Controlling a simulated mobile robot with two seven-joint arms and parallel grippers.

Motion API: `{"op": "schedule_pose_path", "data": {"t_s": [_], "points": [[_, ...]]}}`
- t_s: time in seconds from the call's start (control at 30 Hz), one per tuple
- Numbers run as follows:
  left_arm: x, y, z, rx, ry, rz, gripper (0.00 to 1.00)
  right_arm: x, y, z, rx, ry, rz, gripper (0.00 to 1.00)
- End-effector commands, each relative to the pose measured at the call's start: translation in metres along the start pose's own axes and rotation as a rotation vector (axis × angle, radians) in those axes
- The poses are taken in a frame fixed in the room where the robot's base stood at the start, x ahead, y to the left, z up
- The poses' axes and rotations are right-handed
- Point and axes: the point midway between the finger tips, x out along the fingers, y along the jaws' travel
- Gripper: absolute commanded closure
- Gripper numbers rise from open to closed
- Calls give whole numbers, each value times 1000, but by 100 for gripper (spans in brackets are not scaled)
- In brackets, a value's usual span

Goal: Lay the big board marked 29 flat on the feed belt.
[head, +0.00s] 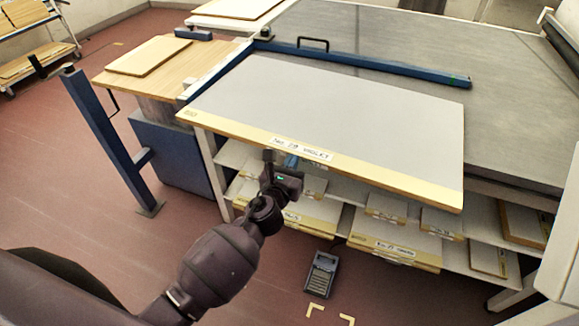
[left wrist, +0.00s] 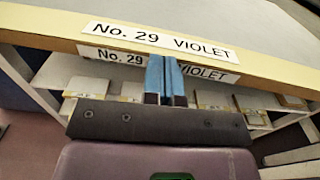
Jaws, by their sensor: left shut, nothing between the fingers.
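The big board (head: 340,110) has a pale grey top and a yellow border, with a label reading No. 29 VIOLET. It lies at the front of the grey feed belt (head: 420,50), with its near edge sticking out past the front. I cannot tell whether it rests fully flat. In the left wrist view the board's yellow edge (left wrist: 275,58) carries two No. 29 labels, one above the other. My left gripper (head: 287,163) is shut and empty at this near edge. Its blue fingers (left wrist: 165,75) cover part of the lower label; contact is unclear. My right gripper is out of view.
A blue rail (head: 370,66) runs along the board's far side. A wooden side table (head: 140,62) with a smaller board stands left, near a blue post (head: 105,140). Shelves below hold several labelled boards (head: 395,250).

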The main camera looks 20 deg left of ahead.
Motion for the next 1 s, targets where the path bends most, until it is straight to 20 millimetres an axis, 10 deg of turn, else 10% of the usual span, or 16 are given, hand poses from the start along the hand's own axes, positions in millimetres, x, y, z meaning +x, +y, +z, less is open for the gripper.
{"op": "schedule_pose_path", "data": {"t_s": [0.37, 1.0], "points": [[10, 0, 0, 2, -1, -1, 100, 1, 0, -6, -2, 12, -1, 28], [112, 3, 1, 2, -2, 5, 100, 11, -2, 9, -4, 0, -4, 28]]}}
